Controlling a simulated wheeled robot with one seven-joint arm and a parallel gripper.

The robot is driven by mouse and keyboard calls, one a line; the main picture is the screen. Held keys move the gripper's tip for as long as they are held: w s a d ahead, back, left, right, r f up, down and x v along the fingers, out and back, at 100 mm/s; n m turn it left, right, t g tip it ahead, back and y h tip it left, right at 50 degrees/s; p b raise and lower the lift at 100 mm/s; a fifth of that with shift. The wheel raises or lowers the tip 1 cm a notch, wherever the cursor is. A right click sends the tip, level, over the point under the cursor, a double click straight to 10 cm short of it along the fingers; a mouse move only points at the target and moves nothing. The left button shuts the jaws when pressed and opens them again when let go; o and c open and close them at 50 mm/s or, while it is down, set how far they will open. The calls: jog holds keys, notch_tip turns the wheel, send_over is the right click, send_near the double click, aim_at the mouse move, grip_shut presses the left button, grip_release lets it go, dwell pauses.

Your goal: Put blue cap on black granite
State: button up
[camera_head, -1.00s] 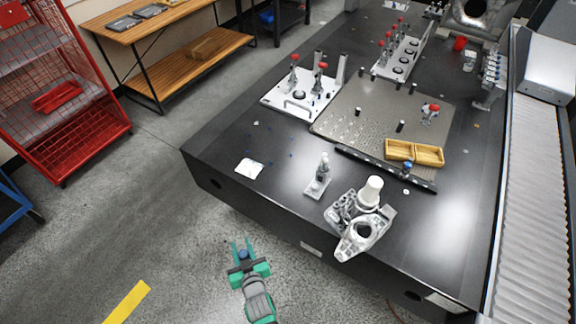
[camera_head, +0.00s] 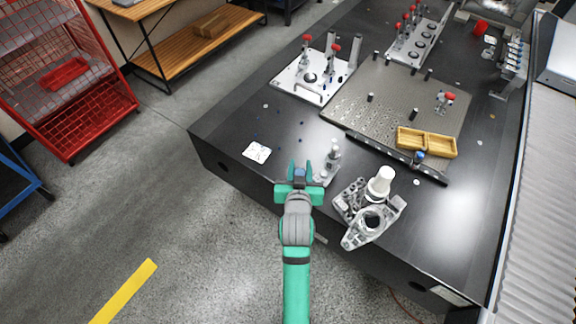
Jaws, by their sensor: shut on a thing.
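My gripper (camera_head: 301,174) is shut on a small blue cap (camera_head: 299,173), of which a little shows between the green fingers. It is at the near left edge of the black granite (camera_head: 285,125), in front of and partly over a small grey fixture (camera_head: 331,162). I cannot tell how high the cap is above the granite. The granite is a large dark slab with a bare strip along its left side.
A metal casting with a white cylinder (camera_head: 380,183) stands right of my gripper. A white card (camera_head: 257,152) lies to the left. Behind are a perforated plate (camera_head: 385,100), a wooden tray (camera_head: 426,143), a black rail (camera_head: 385,155) and a white clamp plate (camera_head: 310,80).

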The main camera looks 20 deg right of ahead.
jog(key=w+f, duration=0.4)
jog(key=w, duration=0.5)
send_over(288, 161)
jog(key=f, duration=0.5)
jog(key=shift+s+f, duration=0.1)
jog(key=shift+s, duration=0.1)
jog(key=shift+w+f, duration=0.2)
jog(key=shift+f, duration=1.55)
jog(key=shift+f, duration=0.1)
jog(key=o, duration=1)
